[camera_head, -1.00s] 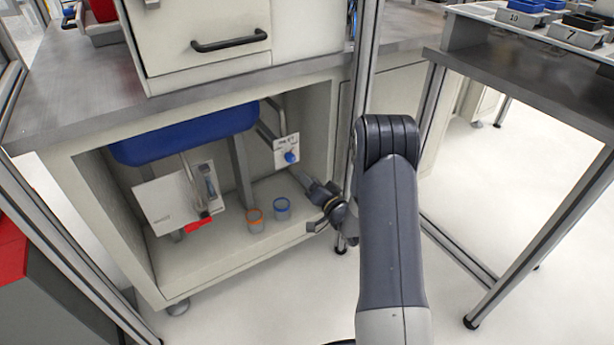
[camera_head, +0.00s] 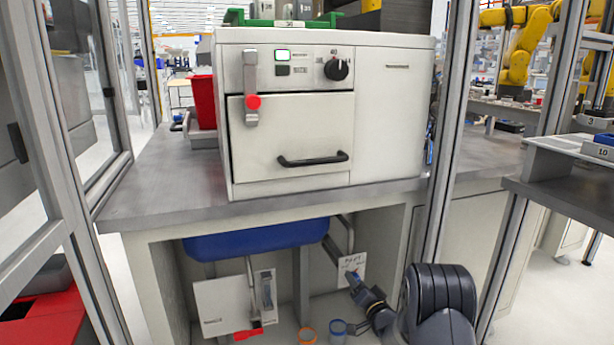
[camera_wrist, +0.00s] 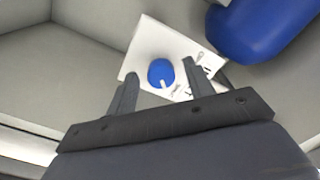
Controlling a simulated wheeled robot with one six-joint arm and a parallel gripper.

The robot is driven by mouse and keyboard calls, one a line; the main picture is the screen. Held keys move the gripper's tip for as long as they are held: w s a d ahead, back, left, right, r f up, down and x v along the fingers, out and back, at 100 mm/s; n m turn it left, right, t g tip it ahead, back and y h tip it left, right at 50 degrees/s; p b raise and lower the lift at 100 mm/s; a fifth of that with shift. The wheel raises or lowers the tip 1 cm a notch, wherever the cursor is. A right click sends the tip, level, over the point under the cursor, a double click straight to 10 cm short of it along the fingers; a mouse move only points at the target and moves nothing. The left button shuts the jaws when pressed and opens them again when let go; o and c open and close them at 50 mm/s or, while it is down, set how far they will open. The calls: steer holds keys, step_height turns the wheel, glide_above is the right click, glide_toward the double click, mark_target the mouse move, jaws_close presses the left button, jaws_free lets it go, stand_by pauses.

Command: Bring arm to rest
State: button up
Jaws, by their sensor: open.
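My gripper (camera_wrist: 160,68) is open and empty in the wrist view, its two dark fingers spread. A blue knob (camera_wrist: 161,75) on a white panel (camera_wrist: 148,40) shows in the gap between the fingers, apparently beyond the tips. In the head view my gripper (camera_head: 362,290) is inside the cabinet opening below the counter, close in front of the white panel (camera_head: 352,263). My arm reaches in from the lower right, and its big dark joint hides part of the cabinet's right side.
A blue basin (camera_head: 255,240) hangs under the counter (camera_head: 160,185). A metal post (camera_head: 455,130) rises behind my arm. A white oven-like machine (camera_head: 390,110) stands on the counter.

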steer(key=shift+w+a, duration=0.15)
steer(key=shift+w, duration=0.3)
steer(key=p+v, duration=0.3)
steer(key=v, duration=0.7)
steer(key=w+a+n+b, duration=0.2)
steer(key=w+n, duration=0.7)
steer(key=n, duration=0.9)
steer(key=shift+w+a+b, duration=0.25)
steer(key=shift+a+b, duration=0.15)
steer(key=shift+b, duration=0.3)
stand_by(0.3)
